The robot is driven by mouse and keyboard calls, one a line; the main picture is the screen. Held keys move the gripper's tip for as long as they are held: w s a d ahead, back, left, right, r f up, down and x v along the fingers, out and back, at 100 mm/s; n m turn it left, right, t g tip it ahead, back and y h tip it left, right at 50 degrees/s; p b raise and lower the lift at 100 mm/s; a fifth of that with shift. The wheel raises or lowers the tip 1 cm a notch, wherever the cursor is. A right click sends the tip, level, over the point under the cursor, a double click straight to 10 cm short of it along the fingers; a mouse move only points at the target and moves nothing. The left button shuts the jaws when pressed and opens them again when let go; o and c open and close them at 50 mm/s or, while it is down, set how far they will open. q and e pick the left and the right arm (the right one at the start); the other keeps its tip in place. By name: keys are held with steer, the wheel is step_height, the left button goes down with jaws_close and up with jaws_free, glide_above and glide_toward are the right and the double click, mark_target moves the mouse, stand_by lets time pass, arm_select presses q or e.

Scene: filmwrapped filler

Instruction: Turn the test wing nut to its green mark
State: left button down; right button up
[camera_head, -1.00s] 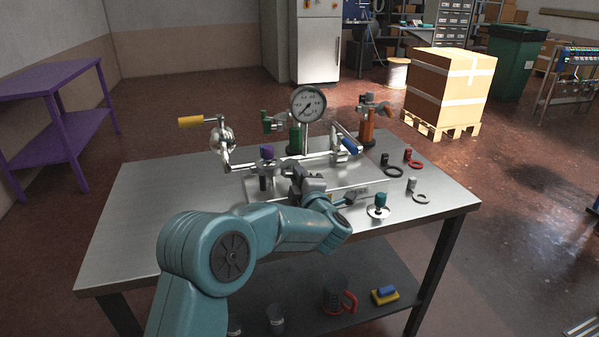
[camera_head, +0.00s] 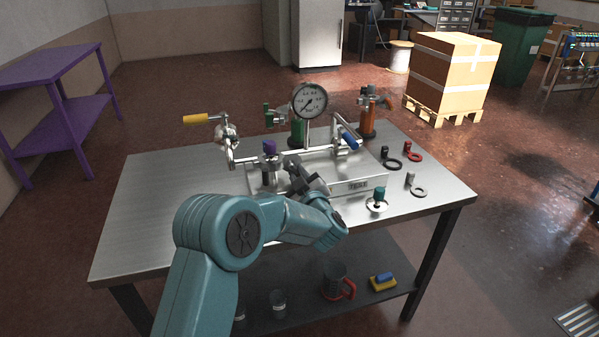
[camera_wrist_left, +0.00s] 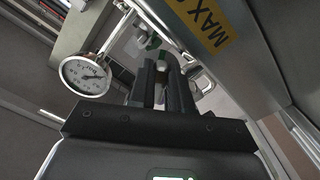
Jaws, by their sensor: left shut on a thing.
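My left gripper (camera_head: 292,164) reaches over the metal rig on the steel bench, near its front rail. In the left wrist view its two dark fingers (camera_wrist_left: 166,72) are shut on a small greyish part, which I take to be the test wing nut (camera_wrist_left: 173,62); the fingers hide most of it. In the head view the nut is hidden behind the gripper. A plate marked TEST (camera_head: 358,185) is on the rig's front face. I cannot make out the green mark for certain. My right gripper is out of view.
A round gauge (camera_head: 310,100) stands behind the gripper and a purple knob (camera_head: 269,147) is close on its left. A yellow-handled valve (camera_head: 225,130) stands farther left. A green-topped part (camera_head: 378,200) and several rings lie at right. The bench's left side is clear.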

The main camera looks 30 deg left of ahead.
arm_select(q)
steer(key=shift+a+r, duration=0.1)
steer(key=shift+r, duration=0.1)
stand_by(0.4)
steer(key=c, duration=1.1)
jaws_free()
steer(key=shift+o, duration=0.2)
steer(key=shift+f, duration=0.15)
steer(key=v, duration=1.6)
steer(key=shift+d, duration=0.2)
